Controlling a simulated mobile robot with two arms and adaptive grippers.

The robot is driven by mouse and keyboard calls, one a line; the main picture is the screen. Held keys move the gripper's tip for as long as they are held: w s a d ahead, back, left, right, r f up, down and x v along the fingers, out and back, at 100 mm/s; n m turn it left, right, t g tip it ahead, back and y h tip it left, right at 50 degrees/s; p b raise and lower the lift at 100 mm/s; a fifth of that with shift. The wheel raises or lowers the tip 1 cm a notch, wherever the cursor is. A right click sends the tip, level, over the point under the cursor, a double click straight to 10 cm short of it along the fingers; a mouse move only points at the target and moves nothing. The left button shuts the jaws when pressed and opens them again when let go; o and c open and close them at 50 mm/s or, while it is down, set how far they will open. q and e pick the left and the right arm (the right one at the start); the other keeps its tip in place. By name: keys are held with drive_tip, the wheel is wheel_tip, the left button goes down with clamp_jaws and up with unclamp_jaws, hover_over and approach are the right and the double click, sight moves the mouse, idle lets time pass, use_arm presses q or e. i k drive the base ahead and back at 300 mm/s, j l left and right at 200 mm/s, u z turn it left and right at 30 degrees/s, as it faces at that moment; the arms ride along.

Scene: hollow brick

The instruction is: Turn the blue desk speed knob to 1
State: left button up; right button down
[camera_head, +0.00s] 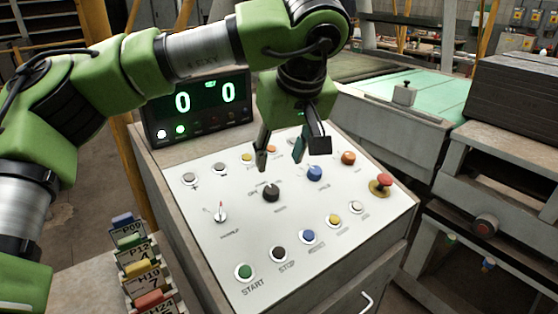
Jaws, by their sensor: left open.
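The blue knob (315,174) sits on the sloped white control panel of the desk (215,250), right of a black knob (271,193). My left gripper (281,158) hangs over the upper middle of the panel with its fingers apart and nothing between them. Its fingertips appear above and to the left of the blue knob, not around it. The gripper hides part of the panel's top row. The markings around the blue knob are too small to read. My right gripper is out of view.
A display (200,103) showing green zeros stands behind the panel. A red mushroom button (382,182) is at the panel's right and an orange button (348,158) is near the blue knob. A rack of coloured tags (140,262) stands at lower left.

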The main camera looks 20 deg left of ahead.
sight(314, 173)
drive_tip(key=k+l, duration=0.8)
drive_tip(key=l, duration=0.1)
